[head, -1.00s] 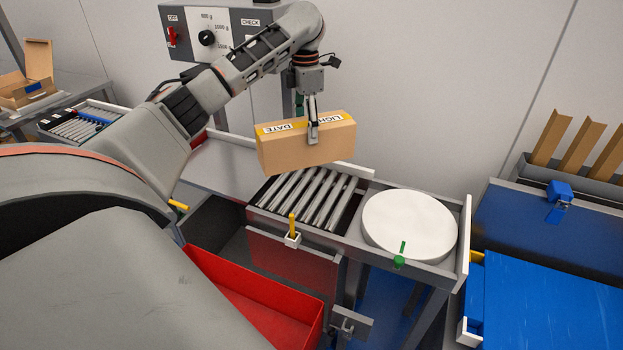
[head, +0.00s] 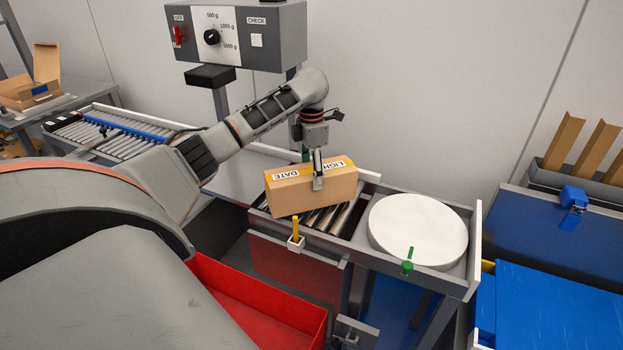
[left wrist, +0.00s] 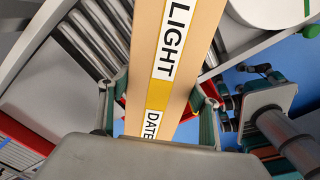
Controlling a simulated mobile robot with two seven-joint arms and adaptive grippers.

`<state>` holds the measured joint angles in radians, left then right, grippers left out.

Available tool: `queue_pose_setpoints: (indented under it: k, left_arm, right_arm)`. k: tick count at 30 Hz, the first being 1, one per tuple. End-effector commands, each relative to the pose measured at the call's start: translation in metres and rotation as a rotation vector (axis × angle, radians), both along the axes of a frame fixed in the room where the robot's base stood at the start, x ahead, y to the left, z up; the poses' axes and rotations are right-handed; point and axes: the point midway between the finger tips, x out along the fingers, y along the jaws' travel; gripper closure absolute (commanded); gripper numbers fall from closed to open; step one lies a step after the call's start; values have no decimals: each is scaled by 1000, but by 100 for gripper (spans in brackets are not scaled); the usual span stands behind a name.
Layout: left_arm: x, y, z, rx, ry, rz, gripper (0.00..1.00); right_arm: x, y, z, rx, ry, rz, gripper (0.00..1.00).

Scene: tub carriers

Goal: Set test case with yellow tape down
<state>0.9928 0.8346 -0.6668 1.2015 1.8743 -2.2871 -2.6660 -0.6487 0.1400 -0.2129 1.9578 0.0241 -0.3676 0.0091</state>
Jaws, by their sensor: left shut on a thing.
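The test case (head: 300,195) is a brown carton with yellow tape and the labels "LIGHT" and "DATE" on its top. In the head view my left gripper (head: 318,182) is shut on it across its narrow width. The case is right over the short roller section (head: 340,216), slightly tilted, and hides most of the rollers. I cannot tell whether its underside touches them. In the left wrist view the case (left wrist: 185,20) runs between the two fingers, with rollers beside it. My right gripper is not visible in the head view.
A white round plate (head: 418,230) sits right of the rollers, with a green peg (head: 408,262) in front. A yellow peg (head: 295,230) stands at the rollers' front edge. A red bin (head: 265,305) is below. A control box (head: 237,35) stands behind.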

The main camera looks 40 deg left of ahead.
Motion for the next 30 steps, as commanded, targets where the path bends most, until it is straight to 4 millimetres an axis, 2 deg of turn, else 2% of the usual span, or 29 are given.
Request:
queue_pose_setpoints:
  k: [3, 15, 16, 17, 18, 30]
  left_arm:
    - [0, 0, -13, -1, -2, 0, 82]
    - [1, 0, -16, -1, -3, 0, 82]
    - [0, 0, -17, 0, -1, 0, 33]
    - [0, 0, -17, 0, -1, 0, 25]
    - [0, 0, -17, 0, -1, 0, 21]
    - [0, 0, -12, 0, -1, -1, 21]
  right_arm:
    - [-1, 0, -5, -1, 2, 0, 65]
    - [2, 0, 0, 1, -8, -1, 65]
    - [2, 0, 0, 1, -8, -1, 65]
    - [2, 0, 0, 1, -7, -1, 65]
    - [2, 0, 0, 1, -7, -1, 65]
    - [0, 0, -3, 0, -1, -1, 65]
